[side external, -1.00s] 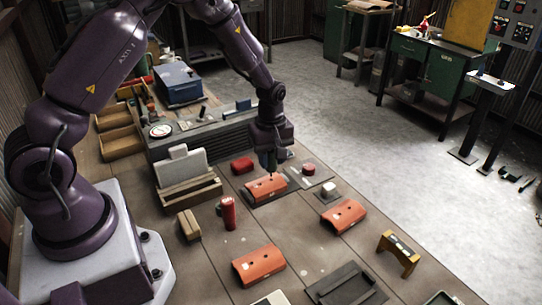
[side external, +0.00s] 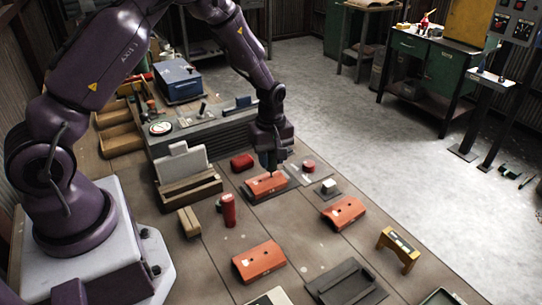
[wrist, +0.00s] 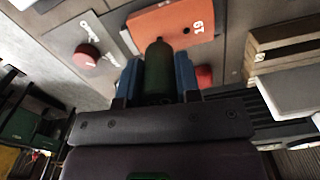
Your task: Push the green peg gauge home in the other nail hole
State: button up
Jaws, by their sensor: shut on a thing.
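My gripper (wrist: 158,80) is shut on the dark green peg gauge (wrist: 158,70), which stands between its blue fingers in the wrist view. Below it lies an orange block (wrist: 176,22) marked 19, with one dark hole visible near the number. The peg hides part of the block, so I cannot tell whether its tip is in a hole. In the side external view my gripper (side external: 271,168) points down at the same orange block (side external: 267,185), which lies on a dark plate. The peg tip there is too small to judge.
Two more orange blocks (side external: 344,213) (side external: 259,261) lie nearer the camera. A red knob (wrist: 86,56) sits on a grey plate beside the work. A red cylinder (side external: 228,210), a wooden holder (side external: 190,187) and a yellow stand (side external: 398,250) are around. Bare tabletop lies between them.

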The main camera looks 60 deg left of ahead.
jog(key=shift+f, duration=1.1)
jog(key=o, duration=0.7)
jog(key=o, duration=0.6)
jog(key=shift+c, duration=0.2)
jog(key=shift+r, duration=3)
